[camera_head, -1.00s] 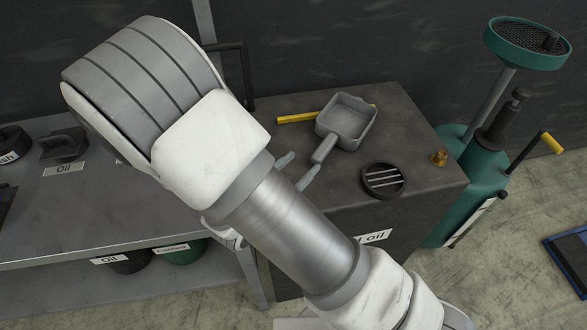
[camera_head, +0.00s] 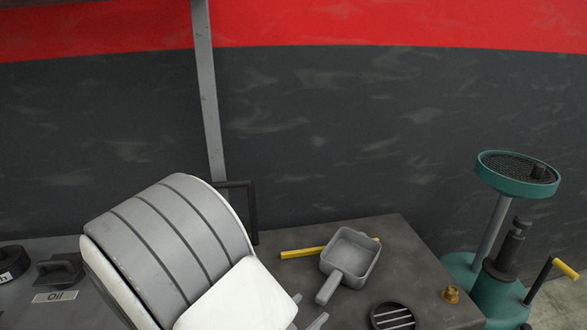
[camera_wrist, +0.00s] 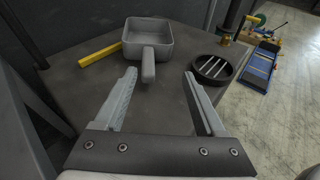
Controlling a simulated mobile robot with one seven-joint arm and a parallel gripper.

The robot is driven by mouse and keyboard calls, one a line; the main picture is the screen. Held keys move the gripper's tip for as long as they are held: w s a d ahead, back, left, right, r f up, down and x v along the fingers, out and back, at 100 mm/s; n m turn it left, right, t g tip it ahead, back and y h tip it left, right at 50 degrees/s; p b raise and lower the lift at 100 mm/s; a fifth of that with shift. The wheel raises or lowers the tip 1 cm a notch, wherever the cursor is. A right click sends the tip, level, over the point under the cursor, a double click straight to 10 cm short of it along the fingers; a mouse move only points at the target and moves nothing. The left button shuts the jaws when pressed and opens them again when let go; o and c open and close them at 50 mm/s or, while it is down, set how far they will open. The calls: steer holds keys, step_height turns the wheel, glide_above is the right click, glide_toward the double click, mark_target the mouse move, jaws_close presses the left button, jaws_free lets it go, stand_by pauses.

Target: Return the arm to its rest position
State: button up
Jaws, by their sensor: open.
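My gripper (camera_wrist: 160,85) is open and empty in the wrist view, its two grey fingers pointing over the dark cabinet top. Between and beyond the fingertips lies a grey square scoop (camera_wrist: 148,38) with its handle toward me. In the head view my white and grey arm fills the lower left, and the fingertips of my gripper (camera_head: 309,312) only just show at its lower right edge. The scoop (camera_head: 349,255) lies to the right of and beyond them there. I see no contact between the fingers and the scoop.
The cabinet top (camera_head: 410,265) also holds a yellow bar (camera_head: 302,252), a round black slotted drain (camera_head: 392,317) and a brass fitting (camera_head: 451,294). A green oil drainer (camera_head: 517,175) stands at right.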

steer(key=s+d+r+m+g+y, duration=0.1)
steer(key=s+d+r+m+g, duration=0.4)
steer(key=m, duration=0.3)
steer(key=s+d+r+m+g+y, duration=0.1)
steer(key=s+d+r+m+g, duration=0.3)
steer(key=d+m, duration=0.4)
steer(key=s+r+m+t+y, duration=0.1)
steer(key=s+r+m+y, duration=0.1)
steer(key=r+m, duration=0.3)
steer(key=s+a+r+m+t+y, duration=0.1)
steer(key=s+r+m+t+y, duration=0.1)
steer(key=r+m+y, duration=0.3)
steer(key=shift+s+a+r+m, duration=0.25)
steer(key=shift+s+r+m, duration=0.3)
steer(key=shift+r+m, duration=0.3)
